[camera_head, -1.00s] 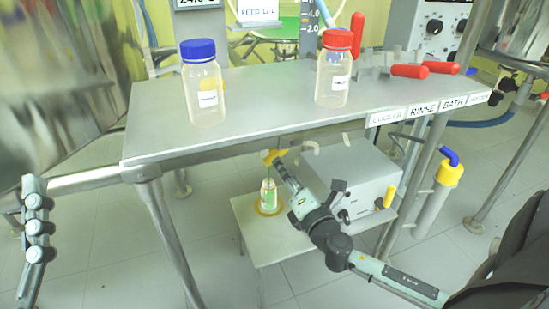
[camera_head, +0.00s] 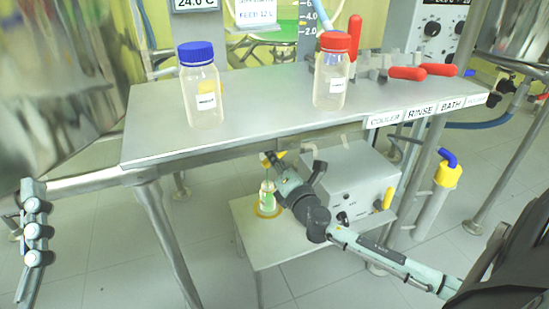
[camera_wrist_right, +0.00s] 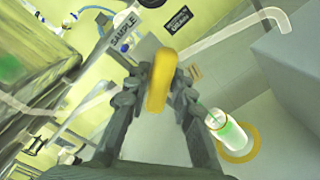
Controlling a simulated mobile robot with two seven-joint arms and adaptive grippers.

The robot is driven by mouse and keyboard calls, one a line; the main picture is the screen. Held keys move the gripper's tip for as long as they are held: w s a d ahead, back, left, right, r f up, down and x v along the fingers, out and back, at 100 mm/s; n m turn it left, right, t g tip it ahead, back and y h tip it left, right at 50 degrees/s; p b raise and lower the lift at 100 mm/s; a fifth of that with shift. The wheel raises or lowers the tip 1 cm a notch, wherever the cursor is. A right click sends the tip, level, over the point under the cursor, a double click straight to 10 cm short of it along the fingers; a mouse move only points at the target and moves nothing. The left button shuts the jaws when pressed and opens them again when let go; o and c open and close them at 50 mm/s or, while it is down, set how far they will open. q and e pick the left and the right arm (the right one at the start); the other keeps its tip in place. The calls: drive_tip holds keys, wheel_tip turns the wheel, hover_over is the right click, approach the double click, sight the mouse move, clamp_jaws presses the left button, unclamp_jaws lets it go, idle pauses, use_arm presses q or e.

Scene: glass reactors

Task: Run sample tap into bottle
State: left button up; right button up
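The sample bottle (camera_head: 267,197), clear with green inside or on its label, stands upright on a yellow ring (camera_head: 276,212) on the low shelf; it also shows in the right wrist view (camera_wrist_right: 229,128). A thin green line runs down to its mouth from the tap above. The yellow tap handle (camera_wrist_right: 160,80) sits between the fingers of my right gripper (camera_wrist_right: 158,95), which look shut on it. In the head view the right gripper (camera_head: 277,165) is under the bench edge, just above the bottle. The tap body is mostly hidden.
A blue-capped bottle (camera_head: 201,90) and a red-capped bottle (camera_head: 331,75) stand on the bench (camera_head: 265,103). A grey box (camera_head: 350,182) stands right of the sample bottle. A SAMPLE label (camera_wrist_right: 122,32) shows in the wrist view. Bench legs flank the low shelf (camera_head: 285,247).

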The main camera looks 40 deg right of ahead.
clamp_jaws()
drive_tip(key=shift+m, duration=0.6)
drive_tip(key=shift+m+b, duration=0.45)
drive_tip(key=shift+m, duration=1.25)
use_arm(q)
drive_tip(key=shift+s+a+r+t, duration=0.4)
drive_tip(key=shift+s+r+t, duration=0.1)
drive_tip(key=shift+r+t, duration=0.25)
use_arm(e)
drive_tip(key=shift+m, duration=1.1)
use_arm(q)
drive_tip(key=shift+s+r, duration=0.15)
